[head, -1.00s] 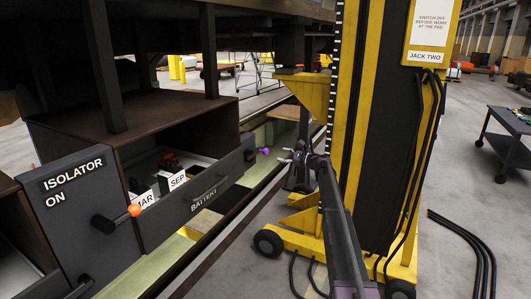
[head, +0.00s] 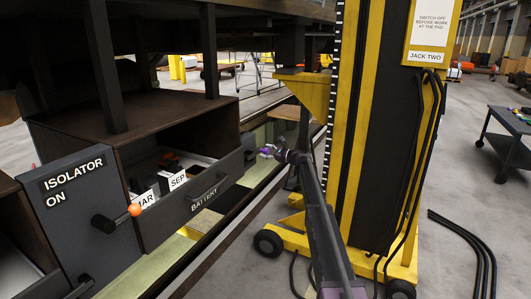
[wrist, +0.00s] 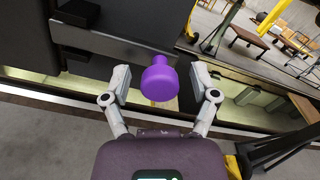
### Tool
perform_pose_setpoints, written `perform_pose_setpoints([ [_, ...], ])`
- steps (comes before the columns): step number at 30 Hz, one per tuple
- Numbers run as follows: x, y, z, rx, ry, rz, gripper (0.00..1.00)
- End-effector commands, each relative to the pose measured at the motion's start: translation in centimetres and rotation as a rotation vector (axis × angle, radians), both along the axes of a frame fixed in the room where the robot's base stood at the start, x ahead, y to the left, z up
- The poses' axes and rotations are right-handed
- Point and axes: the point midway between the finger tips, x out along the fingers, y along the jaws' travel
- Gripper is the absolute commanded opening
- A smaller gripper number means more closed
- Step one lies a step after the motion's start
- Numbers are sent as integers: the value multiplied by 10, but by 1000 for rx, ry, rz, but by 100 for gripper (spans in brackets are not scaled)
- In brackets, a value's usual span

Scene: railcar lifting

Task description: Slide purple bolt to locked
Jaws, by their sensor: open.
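The purple bolt knob (wrist: 160,80) sticks out toward me from a dark panel in the wrist view. It sits between the two open fingers of my gripper (wrist: 160,94), with a visible gap on each side. In the head view my gripper (head: 268,151) is at the knob beside the right end of the battery drawer, and largely hides it.
The open battery drawer (head: 190,209) stands left of my gripper, with an isolator handle (head: 118,217) farther left. The yellow jack (head: 345,130) stands close on the right, with cables on the floor. A dark trolley (head: 505,135) is far right.

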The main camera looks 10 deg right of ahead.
Motion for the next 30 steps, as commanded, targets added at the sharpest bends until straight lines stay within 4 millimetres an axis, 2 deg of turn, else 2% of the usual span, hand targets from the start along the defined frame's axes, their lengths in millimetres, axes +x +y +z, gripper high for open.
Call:
perform_pose_setpoints([
  [2, 0, 0, 0, 0, 0, 0, 77],
  [3, 0, 0, 0, 0, 0, 0, 71],
  [10, 0, -1, 0, 0, 0, 0, 2],
  [16, -4, 2, 0, 0, 0, -1, 0],
  [24, -37, 26, 0, 0, 0, 2, 0],
  [30, -41, 30, 0, 0, 0, 3, 0],
])
